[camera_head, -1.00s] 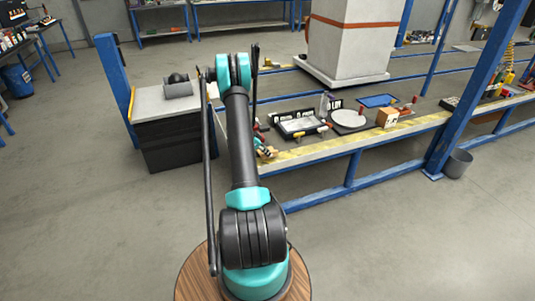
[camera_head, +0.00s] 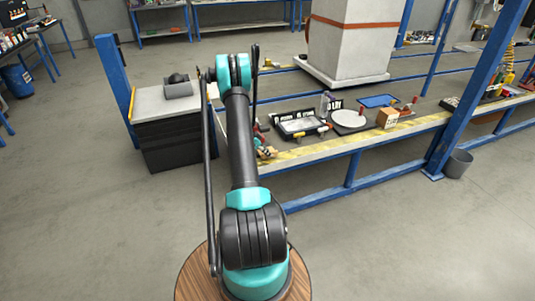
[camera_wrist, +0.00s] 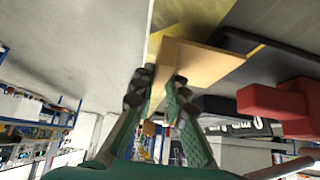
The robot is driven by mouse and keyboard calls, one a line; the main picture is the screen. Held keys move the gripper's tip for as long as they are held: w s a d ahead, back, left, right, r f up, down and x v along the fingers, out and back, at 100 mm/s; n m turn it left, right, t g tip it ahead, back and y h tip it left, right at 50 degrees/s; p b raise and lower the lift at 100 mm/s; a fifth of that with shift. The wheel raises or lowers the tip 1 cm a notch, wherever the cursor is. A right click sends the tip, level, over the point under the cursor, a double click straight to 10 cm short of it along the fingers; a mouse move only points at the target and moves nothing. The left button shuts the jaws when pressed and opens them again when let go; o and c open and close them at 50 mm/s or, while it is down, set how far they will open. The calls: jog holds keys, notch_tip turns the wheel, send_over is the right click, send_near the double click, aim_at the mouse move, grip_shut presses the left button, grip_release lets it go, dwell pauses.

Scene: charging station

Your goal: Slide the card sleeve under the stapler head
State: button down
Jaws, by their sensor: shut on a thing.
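My gripper (camera_wrist: 158,100) has its teal fingers closed around a flat tan piece, which looks like the card sleeve (camera_wrist: 198,60). The sleeve sticks out past the fingertips over the yellow-marked bench edge. In the head view my gripper (camera_head: 264,150) is small at the bench's near left end, partly behind my arm. I cannot single out the stapler with certainty. A red block-shaped part (camera_wrist: 280,105) and a dark part (camera_wrist: 232,106) stand right of the fingers in the wrist view, apart from the sleeve as far as I can tell.
The bench (camera_head: 375,134) has a yellow-striped front edge. It holds a framed tray (camera_head: 299,125), a round pale plate (camera_head: 348,118), a wooden block (camera_head: 387,117) and a blue tray (camera_head: 378,100). A dark cabinet (camera_head: 180,145) stands left. A blue post (camera_head: 480,80) rises at right.

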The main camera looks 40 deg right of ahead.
jog(key=shift+w+d+f, duration=0.25)
jog(key=shift+w+d, duration=0.05)
jog(key=shift+w, duration=0.9)
jog(key=shift+w+d+f, duration=0.3)
jog(key=shift+w, duration=0.95)
jog(key=shift+w+d+f, duration=0.25)
jog(key=shift+w+d, duration=0.05)
jog(key=shift+w, duration=0.9)
jog(key=c, duration=1.5)
grip_release()
jog(key=shift+o, duration=0.2)
jog(key=v, duration=1.2)
